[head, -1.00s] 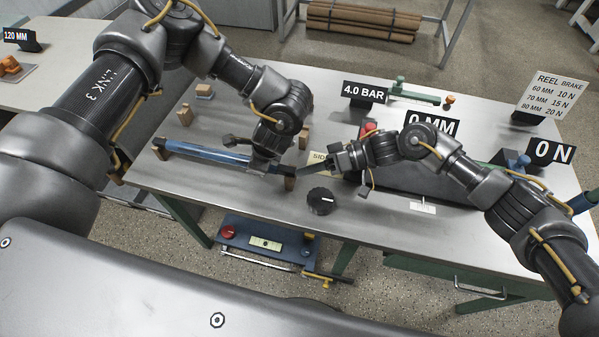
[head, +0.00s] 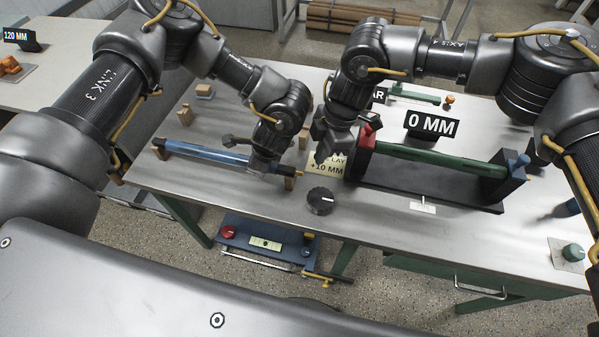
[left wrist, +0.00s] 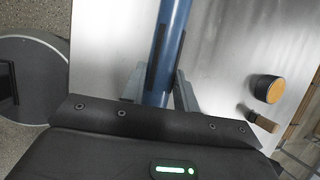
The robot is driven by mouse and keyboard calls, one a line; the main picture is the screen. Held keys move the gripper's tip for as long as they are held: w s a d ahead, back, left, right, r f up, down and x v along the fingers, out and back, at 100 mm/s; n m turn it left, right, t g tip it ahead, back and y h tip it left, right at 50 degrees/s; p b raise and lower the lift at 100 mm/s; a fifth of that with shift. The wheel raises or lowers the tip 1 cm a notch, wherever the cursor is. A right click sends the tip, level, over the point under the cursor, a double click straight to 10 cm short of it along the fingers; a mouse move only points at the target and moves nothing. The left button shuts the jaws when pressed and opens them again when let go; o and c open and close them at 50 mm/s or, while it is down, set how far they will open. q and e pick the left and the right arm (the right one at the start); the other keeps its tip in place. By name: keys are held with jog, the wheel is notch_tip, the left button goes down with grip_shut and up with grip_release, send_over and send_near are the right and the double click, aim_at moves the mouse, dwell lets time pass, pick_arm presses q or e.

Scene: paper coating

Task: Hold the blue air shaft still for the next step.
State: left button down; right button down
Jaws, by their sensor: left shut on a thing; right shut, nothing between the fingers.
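The blue air shaft (head: 205,154) lies level along the left part of the table, on small wooden supports. My left gripper (head: 262,166) is shut around the shaft near its right end. In the left wrist view the shaft (left wrist: 170,45) runs between the two fingers (left wrist: 158,88), with dark strips along its surface. My right gripper (head: 326,152) is shut and empty. It points down above the small yellowish sign, to the right of the shaft's end and apart from it.
A green roller (head: 440,157) sits in a dark stand right of my right gripper. A black knob (head: 320,201) is at the front edge. The "0 MM" sign (head: 432,124) stands behind the roller. Wooden blocks (head: 185,115) stand behind the shaft. A blue device (head: 265,243) hangs below the front edge.

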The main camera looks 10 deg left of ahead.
aim_at(299, 174)
jog(key=shift+w+d+x, duration=0.1)
jog(key=shift+d+x, duration=0.1)
jog(key=shift+x, duration=0.75)
jog(key=shift+w+d+x, duration=0.15)
jog(key=shift+d+x, duration=0.05)
jog(key=shift+x, duration=0.8)
jog(key=shift+w+d+x, duration=0.1)
jog(key=shift+d+x, duration=0.1)
jog(key=shift+x, duration=0.75)
jog(key=shift+f, duration=0.35)
jog(key=shift+w+d+x, duration=0.1)
jog(key=shift+d+x, duration=0.1)
jog(key=shift+x, duration=0.8)
jog(key=shift+w+d+x, duration=0.15)
jog(key=shift+d+x, duration=0.05)
jog(key=shift+x, duration=0.8)
jog(key=shift+f, duration=0.1)
jog(key=shift+a, duration=1.8)
dwell(0.9)
